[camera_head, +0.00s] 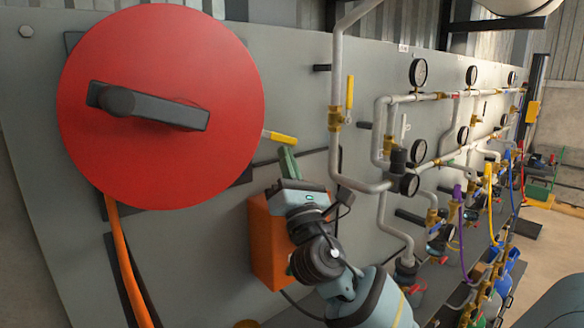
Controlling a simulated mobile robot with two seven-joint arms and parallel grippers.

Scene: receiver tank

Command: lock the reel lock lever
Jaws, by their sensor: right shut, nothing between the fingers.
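The large red reel disc (160,65) hangs on the grey panel at the left, with a dark crank handle (165,112) across its face. A short yellow lever (280,138) sticks out from behind the disc's right edge, tilted slightly down to the right; I take it to be the reel lock lever. My right gripper (287,152) reaches up from below, its green fingers shut and empty just under the yellow lever's outer end. I cannot tell whether they touch it. The lever's inner end is hidden behind the disc. My left gripper is not in view.
An orange hose (125,260) hangs below the disc. An orange box (265,240) sits on the panel behind my right wrist. To the right are grey pipes (337,100), a yellow valve handle (350,92) and several gauges (418,72). The panel left of my gripper is fairly clear.

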